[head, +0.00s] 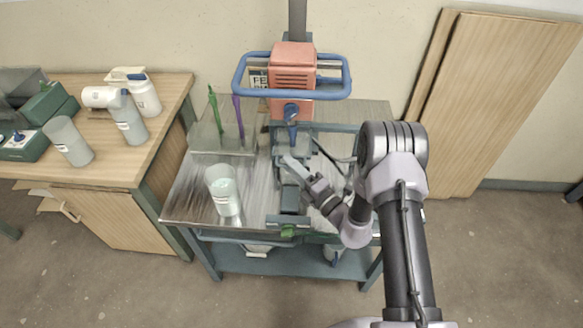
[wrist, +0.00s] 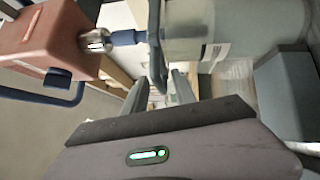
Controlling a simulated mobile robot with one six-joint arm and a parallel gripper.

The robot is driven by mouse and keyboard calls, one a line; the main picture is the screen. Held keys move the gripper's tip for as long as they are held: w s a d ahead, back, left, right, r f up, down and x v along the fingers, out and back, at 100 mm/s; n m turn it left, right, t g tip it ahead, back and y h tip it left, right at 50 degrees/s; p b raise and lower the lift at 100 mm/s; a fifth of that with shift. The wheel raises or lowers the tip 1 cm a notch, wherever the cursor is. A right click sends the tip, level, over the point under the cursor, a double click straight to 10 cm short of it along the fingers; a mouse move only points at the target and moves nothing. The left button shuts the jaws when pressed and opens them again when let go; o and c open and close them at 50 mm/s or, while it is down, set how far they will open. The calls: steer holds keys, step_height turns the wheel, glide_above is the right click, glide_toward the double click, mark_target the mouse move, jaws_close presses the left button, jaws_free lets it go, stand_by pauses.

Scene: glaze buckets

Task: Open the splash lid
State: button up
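In the wrist view, a dark blue-grey plate, which looks like the splash lid (wrist: 156,45), shows edge-on at the end of a pale translucent vessel (wrist: 230,25). My gripper (wrist: 160,92) is open, with its two fingers apart and the plate's lower edge between their tips. Whether either finger touches it, I cannot tell. The red mixer (wrist: 45,40) and its metal chuck are close by in this view. In the head view, my gripper (head: 294,168) is over the metal table below the red mixer (head: 291,70). The lid and vessel are not clear there.
A pale cup (head: 223,190) stands on the metal table (head: 185,200) left of my gripper. A clear bin (head: 225,138) holds green and purple sticks behind it. A blue ring handle (head: 245,90) surrounds the mixer. A wooden bench (head: 110,165) with several bottles stands at the left.

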jaws_close()
stand_by(1.5)
